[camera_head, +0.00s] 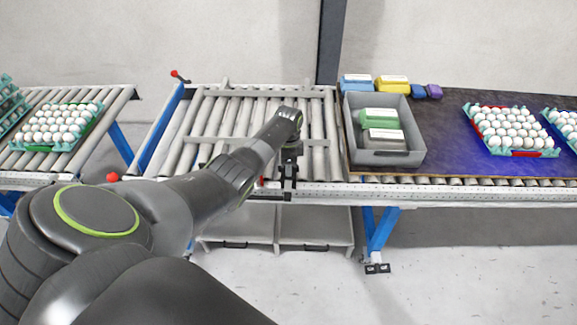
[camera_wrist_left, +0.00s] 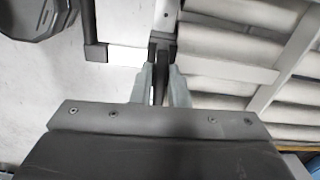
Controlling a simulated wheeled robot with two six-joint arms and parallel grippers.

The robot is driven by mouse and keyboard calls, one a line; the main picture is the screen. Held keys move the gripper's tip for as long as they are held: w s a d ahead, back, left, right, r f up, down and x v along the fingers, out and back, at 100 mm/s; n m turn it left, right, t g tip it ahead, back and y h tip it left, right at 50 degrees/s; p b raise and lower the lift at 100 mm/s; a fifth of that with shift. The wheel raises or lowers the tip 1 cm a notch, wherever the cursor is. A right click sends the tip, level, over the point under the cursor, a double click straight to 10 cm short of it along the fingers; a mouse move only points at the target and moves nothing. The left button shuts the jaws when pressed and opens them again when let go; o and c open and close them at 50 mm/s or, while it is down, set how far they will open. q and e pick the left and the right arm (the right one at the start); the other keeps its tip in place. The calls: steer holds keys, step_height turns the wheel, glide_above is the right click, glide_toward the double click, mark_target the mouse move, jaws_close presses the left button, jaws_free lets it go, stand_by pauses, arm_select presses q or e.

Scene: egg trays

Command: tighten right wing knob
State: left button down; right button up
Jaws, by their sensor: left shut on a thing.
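My left arm reaches across the roller table, and its gripper (camera_head: 288,188) is at the front rail (camera_head: 330,190), right of the table's middle. In the left wrist view the two grey fingers (camera_wrist_left: 160,88) are close together on a thin dark part, which I take to be the right wing knob (camera_wrist_left: 159,82). Its wings cannot be made out between the fingers. A dark bracket (camera_wrist_left: 162,40) shows just beyond the fingertips. In the head view the gripper and wrist hide the knob. My right gripper is in neither view.
Red-tipped handles stand at the back left (camera_head: 175,73) and front left (camera_head: 113,177) of the roller table. A grey bin (camera_head: 385,157) with green and grey packs is to the right. Egg trays stand far left (camera_head: 60,146) and right (camera_head: 536,153).

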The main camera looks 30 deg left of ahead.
arm_select(q)
steer(key=shift+w+r+m, duration=0.1)
steer(key=shift+m, duration=0.4)
steer(key=c, duration=1.4)
jaws_free()
steer(key=shift+r, duration=0.4)
step_height(320, 180, up, 16)
steer(key=b, duration=0.1)
steer(key=shift+r+b, duration=0.25)
steer(key=shift+b, duration=0.05)
